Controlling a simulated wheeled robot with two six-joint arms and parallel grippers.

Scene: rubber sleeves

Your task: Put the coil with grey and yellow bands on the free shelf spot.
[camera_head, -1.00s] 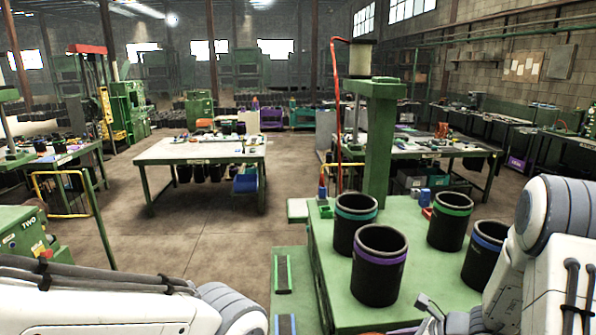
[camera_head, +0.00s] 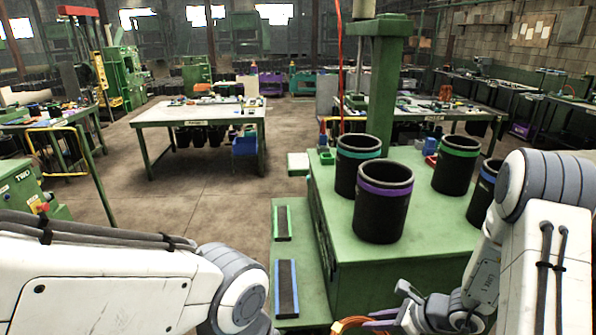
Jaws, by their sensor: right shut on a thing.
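My right gripper (camera_head: 384,318) is at the bottom edge, in front of the green machine table. It is shut on a curved orange-brown thing (camera_head: 350,322), which the frame edge cuts off. I cannot tell whether this is the coil; no grey and yellow bands show clearly. Black sleeves stand upright on the green table: one with a teal band (camera_head: 346,176), one with a purple band (camera_head: 382,215), one with a green band (camera_head: 454,172) and one with a blue band (camera_head: 481,200), partly behind my right arm. The free shelf spot cannot be made out. My left gripper is out of view.
The green machine table (camera_head: 335,232) has a post (camera_head: 382,95) at its back. A low side ledge holds flat dark strips, one green-edged (camera_head: 283,221) and one blue-edged (camera_head: 287,287). A white-topped workbench (camera_head: 195,116) stands further back. Open floor (camera_head: 185,185) lies left of the machine.

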